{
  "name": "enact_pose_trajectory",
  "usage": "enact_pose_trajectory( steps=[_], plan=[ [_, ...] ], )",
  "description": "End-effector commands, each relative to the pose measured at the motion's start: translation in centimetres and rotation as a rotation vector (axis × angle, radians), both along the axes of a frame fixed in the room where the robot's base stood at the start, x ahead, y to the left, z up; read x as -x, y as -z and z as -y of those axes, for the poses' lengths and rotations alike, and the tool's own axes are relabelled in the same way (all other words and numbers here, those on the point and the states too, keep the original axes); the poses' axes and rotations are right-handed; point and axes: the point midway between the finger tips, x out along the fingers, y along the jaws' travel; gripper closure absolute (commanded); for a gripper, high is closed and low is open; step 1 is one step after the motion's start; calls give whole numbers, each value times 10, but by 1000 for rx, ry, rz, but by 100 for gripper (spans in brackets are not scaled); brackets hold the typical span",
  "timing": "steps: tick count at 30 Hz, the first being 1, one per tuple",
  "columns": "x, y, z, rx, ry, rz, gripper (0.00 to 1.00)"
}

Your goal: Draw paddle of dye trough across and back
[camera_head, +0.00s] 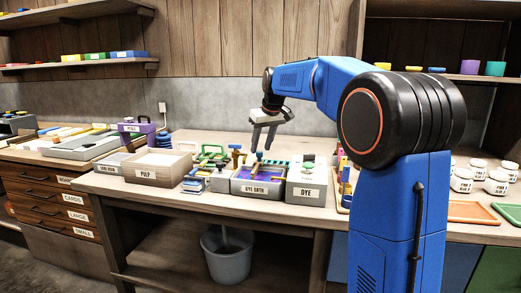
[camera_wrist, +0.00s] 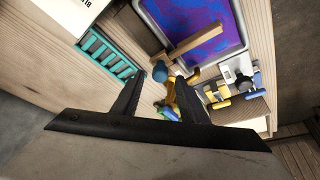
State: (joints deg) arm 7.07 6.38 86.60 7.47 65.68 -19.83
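The dye trough (camera_head: 264,188), a grey box labelled as a dye bath, stands on the bench. In the wrist view, its pale rim (camera_wrist: 243,22) surrounds purple-blue dye. A wooden paddle bar (camera_wrist: 195,42) lies across part of the dye. A blue knob (camera_wrist: 160,72) shows near its lower end; I cannot tell whether it belongs to the paddle. My gripper (camera_head: 261,149) hangs fingers down above the trough. Its fingers are apart and hold nothing. In the wrist view, the blue knob appears between and just beyond the fingertips (camera_wrist: 159,82), with no clear contact.
A white dye box (camera_head: 307,191) stands right of the trough, and a pulp box (camera_head: 158,170) stands left. Small blue and yellow items (camera_head: 195,182) crowd its left side. A green rack (camera_head: 212,154) stands behind. White jars (camera_head: 462,180) and trays stand farther right.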

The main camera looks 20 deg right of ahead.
Motion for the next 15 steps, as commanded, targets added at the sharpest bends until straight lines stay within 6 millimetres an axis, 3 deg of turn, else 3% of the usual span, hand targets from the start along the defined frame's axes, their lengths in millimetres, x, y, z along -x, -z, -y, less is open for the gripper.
enact_pose_trajectory(
  steps=[6, 15],
  plan=[
    [-6, 17, -1, -1, 0, -1, 61],
    [-7, 18, -2, 0, 0, -1, 61]
  ],
)
